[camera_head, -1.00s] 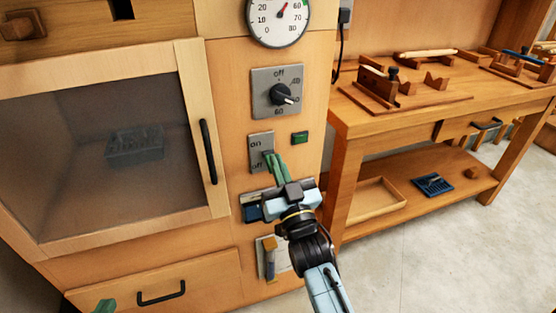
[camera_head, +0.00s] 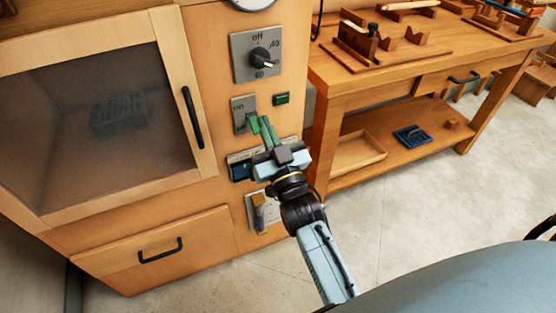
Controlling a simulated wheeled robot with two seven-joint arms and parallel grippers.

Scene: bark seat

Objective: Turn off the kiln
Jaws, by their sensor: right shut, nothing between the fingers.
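The kiln (camera_head: 225,110) fills the left half of the head view, its glass door closed. My right gripper (camera_head: 260,122), with green fingers, is shut and empty at the plate's lower right. I cannot tell whether it touches the switch. A small green indicator (camera_head: 281,99) is right of the plate. Above is a dial (camera_head: 262,58) marked "off", "40" and "60", its pointer turned to the lower right. My left gripper is not in view.
A dark block (camera_head: 120,113) shows dimly behind the glass. Below the switch are a blue item (camera_head: 240,172) and another holder (camera_head: 263,212) on the kiln front. A wooden workbench (camera_head: 330,88) stands at the right. The floor (camera_head: 400,205) before it is clear.

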